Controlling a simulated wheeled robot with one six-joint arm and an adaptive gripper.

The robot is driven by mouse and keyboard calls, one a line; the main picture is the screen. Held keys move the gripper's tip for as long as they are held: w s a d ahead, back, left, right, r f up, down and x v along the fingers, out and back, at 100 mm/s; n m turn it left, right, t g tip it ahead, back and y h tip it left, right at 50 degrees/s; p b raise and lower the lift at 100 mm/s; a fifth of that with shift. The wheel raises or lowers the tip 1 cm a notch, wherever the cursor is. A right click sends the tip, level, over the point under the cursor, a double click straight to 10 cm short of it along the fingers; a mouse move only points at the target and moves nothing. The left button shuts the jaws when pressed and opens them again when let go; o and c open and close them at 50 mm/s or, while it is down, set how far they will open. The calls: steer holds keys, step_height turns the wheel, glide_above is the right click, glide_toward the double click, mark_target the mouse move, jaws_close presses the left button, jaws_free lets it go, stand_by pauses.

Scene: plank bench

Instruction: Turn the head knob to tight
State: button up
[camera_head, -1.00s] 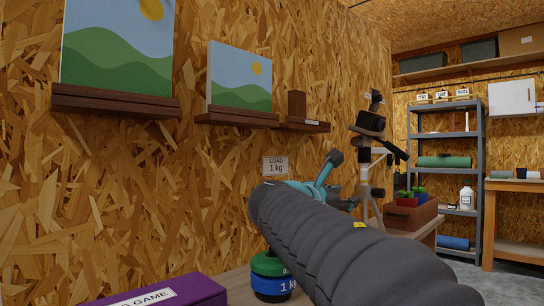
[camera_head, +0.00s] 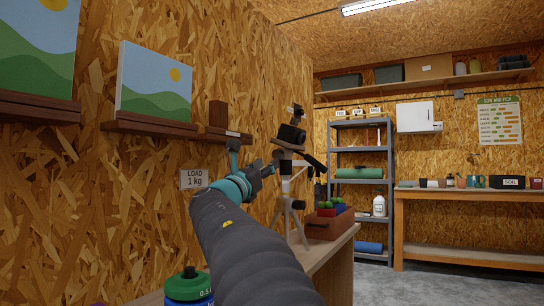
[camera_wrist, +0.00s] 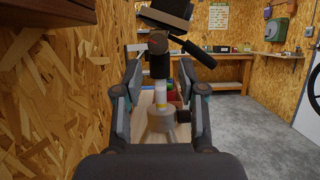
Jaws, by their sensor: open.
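A tripod (camera_head: 286,187) with pale legs and a dark head stands on the bench near the board wall, a black device (camera_head: 292,133) on top. A dark handle slants down right from its head; it also shows in the wrist view (camera_wrist: 199,54). A small dark knob (camera_wrist: 183,116) sits low on the tripod's right side; I cannot tell which part is the head knob. My gripper (camera_head: 267,170) is open and level, close in front of the tripod. In the wrist view the pale column (camera_wrist: 161,92) appears between my open fingers (camera_wrist: 160,78), with no visible contact.
A wooden wall shelf (camera_head: 228,136) hangs left of the tripod. A brown box (camera_head: 330,224) with red and green things stands right of it on the bench (camera_head: 338,262). Open floor lies right.

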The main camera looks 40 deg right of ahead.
mark_target(276, 156)
steer(key=p+x, duration=0.1)
steer(key=x, duration=0.5)
steer(key=shift+w, duration=0.1)
